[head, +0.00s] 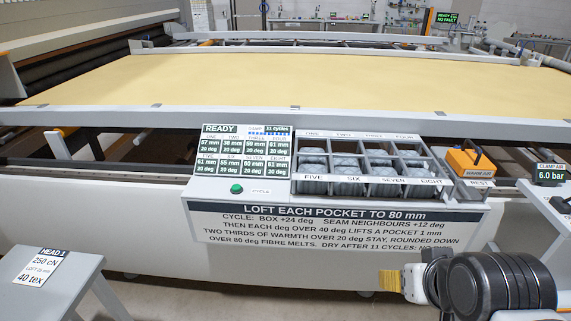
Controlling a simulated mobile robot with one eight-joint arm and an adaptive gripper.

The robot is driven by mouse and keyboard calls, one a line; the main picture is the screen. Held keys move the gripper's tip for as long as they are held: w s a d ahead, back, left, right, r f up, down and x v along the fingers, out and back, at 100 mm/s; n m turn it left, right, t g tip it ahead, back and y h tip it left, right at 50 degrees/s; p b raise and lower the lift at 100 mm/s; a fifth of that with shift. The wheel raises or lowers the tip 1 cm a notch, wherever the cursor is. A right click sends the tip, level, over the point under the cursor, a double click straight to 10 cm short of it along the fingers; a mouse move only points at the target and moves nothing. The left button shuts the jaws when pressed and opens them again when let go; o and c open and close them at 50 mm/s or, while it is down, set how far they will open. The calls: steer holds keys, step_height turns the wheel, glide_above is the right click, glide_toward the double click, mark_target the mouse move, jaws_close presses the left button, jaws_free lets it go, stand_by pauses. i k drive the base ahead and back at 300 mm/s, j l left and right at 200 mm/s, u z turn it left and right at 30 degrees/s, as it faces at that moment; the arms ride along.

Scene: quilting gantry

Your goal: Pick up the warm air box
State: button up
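The warm air box (470,161) is orange with a dark handle on top and a "WARM AIR" label on its front. It sits on the grey stand marked "NEST" (480,184), at the right end of the pocket rack. My gripper (388,281) is at the bottom right, below and left of the box and well apart from it. A yellowish pad shows at its tip. My dark wrist and arm hide part of it, and I cannot see whether the fingers are apart.
Left of the box is the grey rack (295,187) of pockets with grey filling. A clamp air display (551,175) stands right of the box. A grey table (70,262) is lower left.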

mark_target(466, 163)
steer(key=i+l+z, duration=0.35)
steer(key=l, duration=0.2)
steer(key=i+l+z, duration=0.35)
steer(key=l, duration=0.2)
steer(key=i+l+z, duration=0.35)
steer(key=k+l, duration=0.1)
